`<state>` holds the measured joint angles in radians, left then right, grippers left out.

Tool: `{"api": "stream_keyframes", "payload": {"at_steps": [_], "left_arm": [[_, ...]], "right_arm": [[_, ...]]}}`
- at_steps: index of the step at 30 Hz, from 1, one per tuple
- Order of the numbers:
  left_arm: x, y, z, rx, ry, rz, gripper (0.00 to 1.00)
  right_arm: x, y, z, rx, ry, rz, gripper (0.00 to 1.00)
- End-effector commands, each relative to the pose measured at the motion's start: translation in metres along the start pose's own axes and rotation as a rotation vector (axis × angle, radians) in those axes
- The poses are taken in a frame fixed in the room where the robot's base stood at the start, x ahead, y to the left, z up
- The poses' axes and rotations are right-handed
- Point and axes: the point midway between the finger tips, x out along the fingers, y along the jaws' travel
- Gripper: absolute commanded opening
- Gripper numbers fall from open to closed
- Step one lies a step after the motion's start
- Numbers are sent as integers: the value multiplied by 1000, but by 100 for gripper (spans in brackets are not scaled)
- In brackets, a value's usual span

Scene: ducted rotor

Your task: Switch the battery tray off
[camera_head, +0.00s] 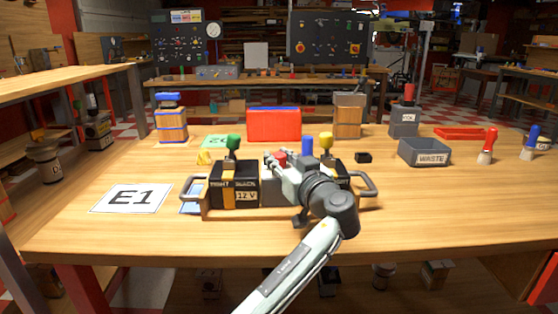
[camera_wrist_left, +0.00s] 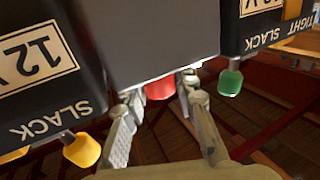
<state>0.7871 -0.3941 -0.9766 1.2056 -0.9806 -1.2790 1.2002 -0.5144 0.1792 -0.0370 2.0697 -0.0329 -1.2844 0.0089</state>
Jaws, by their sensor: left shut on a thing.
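The battery tray (camera_head: 205,207) stands on the workbench, with a handle at each end. It holds a black battery (camera_head: 245,195) marked 12 V at its left, a second battery partly hidden by my arm, and a grey box (camera_wrist_left: 160,40) between them. A red knob (camera_head: 280,157) sits on the grey box; it also shows in the left wrist view (camera_wrist_left: 160,89). My left gripper (camera_head: 277,163) is over the middle of the tray, its fingers shut on the red knob. A green knob (camera_head: 233,142) and a yellow knob (camera_head: 326,141) stand upright on the batteries.
A blue upright piece (camera_head: 307,145) shows just behind the tray. A red bin (camera_head: 274,125) stands farther back, a WASTE box (camera_head: 424,152) at the right. An E1 card (camera_head: 131,198) lies at the left. The bench's front right is clear.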

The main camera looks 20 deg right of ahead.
Motion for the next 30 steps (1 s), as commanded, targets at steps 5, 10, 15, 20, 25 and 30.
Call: {"api": "stream_keyframes", "payload": {"at_steps": [5,10,15,20,25,30], "left_arm": [[0,0,-1,2,0,-54,0],[0,0,0,1,-3,-75,0],[0,0,1,-1,-5,-79,0],[0,0,1,-1,-5,-78,0],[0,0,1,-1,-5,-78,40],[0,0,1,0,-5,-78,50]], "right_arm": [[3,-1,0,0,0,-3,40],[5,-1,2,0,-4,-3,40],[6,-1,2,1,-5,-3,40],[6,-1,2,1,-4,-4,40],[6,-1,2,0,-4,-4,40],[6,-2,2,0,-3,-4,40]]}}
